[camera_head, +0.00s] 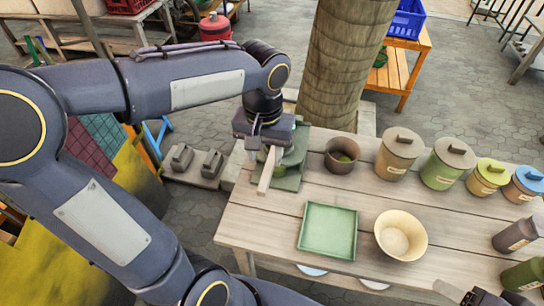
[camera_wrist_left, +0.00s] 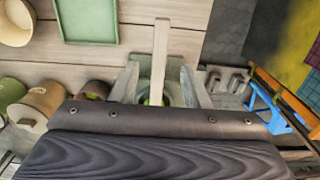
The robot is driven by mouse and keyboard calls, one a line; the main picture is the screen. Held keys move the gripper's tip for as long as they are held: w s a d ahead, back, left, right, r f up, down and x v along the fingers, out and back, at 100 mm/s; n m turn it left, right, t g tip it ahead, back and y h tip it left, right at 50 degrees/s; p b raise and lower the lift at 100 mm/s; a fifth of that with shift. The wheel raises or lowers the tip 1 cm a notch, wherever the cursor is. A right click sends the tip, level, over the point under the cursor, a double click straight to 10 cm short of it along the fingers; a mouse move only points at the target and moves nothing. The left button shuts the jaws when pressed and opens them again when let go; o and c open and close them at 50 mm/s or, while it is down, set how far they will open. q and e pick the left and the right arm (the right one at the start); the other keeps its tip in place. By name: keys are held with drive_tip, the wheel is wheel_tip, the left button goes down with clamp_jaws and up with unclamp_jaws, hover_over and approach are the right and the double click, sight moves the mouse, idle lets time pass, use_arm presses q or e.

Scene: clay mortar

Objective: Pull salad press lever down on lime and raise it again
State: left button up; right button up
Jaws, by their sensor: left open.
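The green salad press (camera_head: 290,172) stands at the left end of the wooden table. Its pale lever (camera_head: 266,172) points toward the near side; it also shows in the left wrist view (camera_wrist_left: 161,50). My left gripper (camera_head: 262,145) is over the press, open, with one finger on each side of the lever (camera_wrist_left: 160,86). I cannot tell whether a finger touches it. A bit of bright green, perhaps the lime, shows beside the lever, mostly hidden by the gripper. What seems to be my right gripper (camera_head: 476,297) shows only in part at the bottom right edge.
A brown pot (camera_head: 339,166) with something green inside stands right of the press. A green tray (camera_head: 328,205) and a cream bowl (camera_head: 414,222) lie nearer. Several lidded canisters, one green (camera_head: 444,170), line the back right. A tree trunk (camera_head: 340,70) rises behind the table.

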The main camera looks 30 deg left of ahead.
sight(265, 178)
use_arm(q)
wheel_tip(265, 178, down, 8)
drive_tip(key=shift+r, duration=0.2)
drive_tip(key=shift+s, duration=0.1)
drive_tip(key=shift+c, duration=0.3)
clamp_jaws()
